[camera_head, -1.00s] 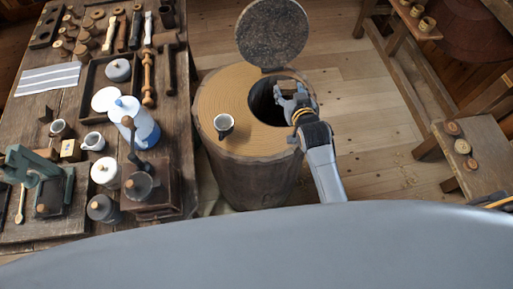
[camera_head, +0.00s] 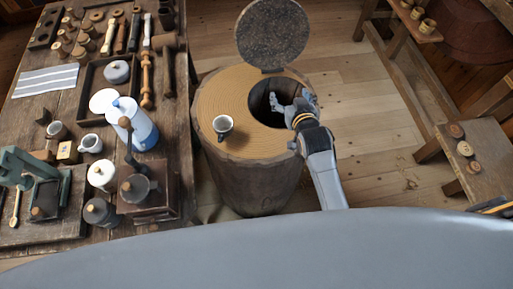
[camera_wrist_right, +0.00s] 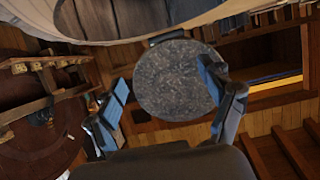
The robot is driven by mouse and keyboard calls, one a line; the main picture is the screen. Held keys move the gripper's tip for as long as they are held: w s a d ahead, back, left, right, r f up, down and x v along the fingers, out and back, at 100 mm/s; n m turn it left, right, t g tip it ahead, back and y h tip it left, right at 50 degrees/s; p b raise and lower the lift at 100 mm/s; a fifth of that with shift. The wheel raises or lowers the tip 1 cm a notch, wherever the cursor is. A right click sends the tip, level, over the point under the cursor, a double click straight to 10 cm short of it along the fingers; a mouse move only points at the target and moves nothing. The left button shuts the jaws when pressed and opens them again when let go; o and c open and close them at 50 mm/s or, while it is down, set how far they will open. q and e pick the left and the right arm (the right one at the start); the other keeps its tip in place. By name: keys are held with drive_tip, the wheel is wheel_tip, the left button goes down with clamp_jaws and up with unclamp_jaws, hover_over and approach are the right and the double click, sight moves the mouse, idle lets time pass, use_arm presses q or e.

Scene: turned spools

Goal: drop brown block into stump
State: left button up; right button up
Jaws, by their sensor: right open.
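The stump (camera_head: 222,92) stands on the floor right of the table, with a round dark opening (camera_head: 262,97) in its top. Its grey speckled round lid (camera_head: 273,35) is raised behind the opening and also shows in the right wrist view (camera_wrist_right: 172,82). My right gripper (camera_head: 291,98) is over the right side of the opening. Its fingers are apart and nothing shows between them; the right wrist view also shows the spread fingers (camera_wrist_right: 163,95). The brown block is not visible now, and the inside of the opening is too dark to see into. My left gripper is not in view.
The crowded table (camera_head: 184,120) at left holds a blue-white pitcher (camera_head: 140,130), jars and wooden tools. A low bench (camera_head: 484,150) is at right, with bare floor between.

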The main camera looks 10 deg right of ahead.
drive_tip(key=v, duration=1.1)
drive_tip(key=shift+s+r, duration=0.2)
drive_tip(key=shift+s, duration=0.1)
drive_tip(key=s+d+f+n+g, duration=0.1)
drive_tip(key=s+d+f+g, duration=0.15)
drive_tip(key=s+g, duration=0.45)
drive_tip(key=s+d+f+n+g, duration=0.1)
drive_tip(key=s+f+g, duration=0.25)
drive_tip(key=s, duration=0.85)
wheel_tip(320, 180, down, 26)
drive_tip(key=b, duration=0.2)
drive_tip(key=s+d+f+g+b, duration=0.1)
drive_tip(key=s+d+f+g, duration=0.1)
drive_tip(key=s+f, duration=1.6)
drive_tip(key=shift+d+f, duration=0.25)
drive_tip(key=shift+f, duration=0.4)
